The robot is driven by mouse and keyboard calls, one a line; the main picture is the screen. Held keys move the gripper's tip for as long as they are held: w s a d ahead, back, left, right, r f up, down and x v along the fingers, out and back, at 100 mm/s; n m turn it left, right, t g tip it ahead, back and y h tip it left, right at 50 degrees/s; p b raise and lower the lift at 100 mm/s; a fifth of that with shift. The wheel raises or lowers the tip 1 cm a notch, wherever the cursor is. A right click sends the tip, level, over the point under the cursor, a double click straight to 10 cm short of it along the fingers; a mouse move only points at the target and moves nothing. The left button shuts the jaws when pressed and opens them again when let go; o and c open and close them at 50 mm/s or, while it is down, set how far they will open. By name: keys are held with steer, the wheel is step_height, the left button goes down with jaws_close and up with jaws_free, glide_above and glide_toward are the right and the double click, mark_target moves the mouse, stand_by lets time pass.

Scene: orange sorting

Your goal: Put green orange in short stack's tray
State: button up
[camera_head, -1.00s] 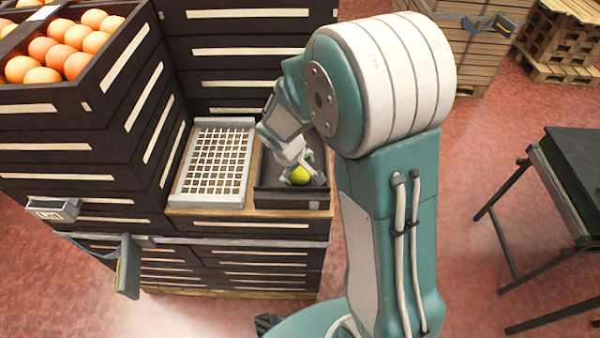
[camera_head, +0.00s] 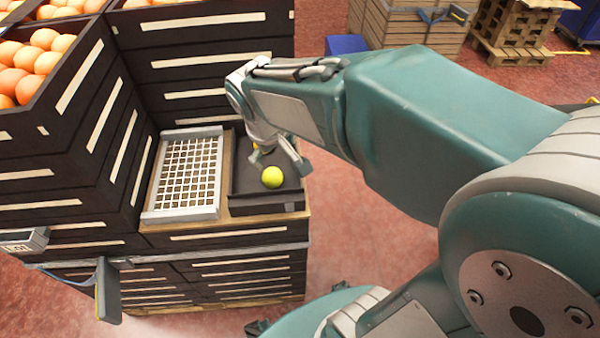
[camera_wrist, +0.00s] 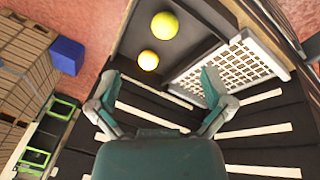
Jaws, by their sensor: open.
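A yellow-green orange (camera_head: 272,177) lies in the black tray (camera_head: 267,205) on top of the short stack of dark crates (camera_head: 240,250). In the wrist view, two yellow-green oranges, one nearer (camera_wrist: 148,60) and one farther (camera_wrist: 164,25), lie apart in that tray (camera_wrist: 128,48). In the head view the second is mostly hidden by my gripper. My gripper (camera_head: 280,165) is over the tray, its fingers spread wide. In the wrist view the space between the fingers (camera_wrist: 162,88) is empty, and the oranges are beyond the tips.
A white grid (camera_head: 186,175) lies beside the tray on the left. Taller dark crate stacks rise left and behind, with orange fruit (camera_head: 30,60) in the left crates. A blue box (camera_head: 346,44) and wooden crates (camera_head: 412,25) stand behind on the red floor.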

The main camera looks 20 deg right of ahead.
steer(key=s+r+m+t+y, duration=0.1)
steer(key=s+r+m+t, duration=0.2)
steer(key=s, duration=0.9)
steer(key=shift+s+d+r+y, duration=0.15)
steer(key=shift+d+r+y, duration=0.3)
steer(key=shift+r, duration=0.7)
